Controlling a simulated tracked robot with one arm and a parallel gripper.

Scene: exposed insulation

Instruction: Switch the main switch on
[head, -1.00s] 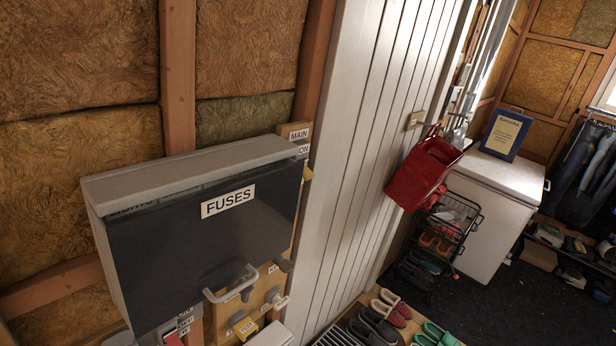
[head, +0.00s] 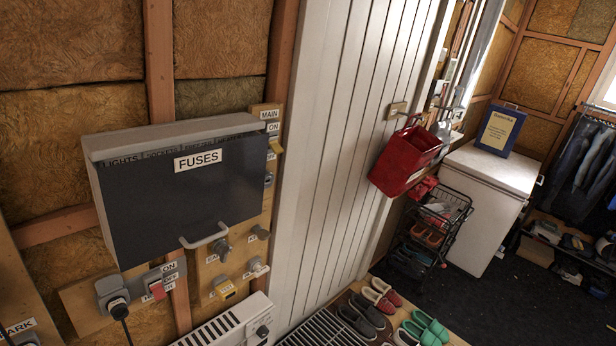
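The main switch (head: 275,147) is a small yellowish lever on a wooden board to the right of the grey fuse box (head: 130,215). A "MAIN" label (head: 269,114) and an "ON" label (head: 271,127) sit above it. A further small label just below the lever is partly hidden, and I cannot tell which way the lever is set. The fuse box has a dark cover marked "FUSES" with a handle (head: 205,237) at its bottom edge. The cover is down. My gripper is not in view.
A white radiator (head: 225,325) stands underneath. A white panelled door (head: 330,150) is to the right, with shoes on the floor.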

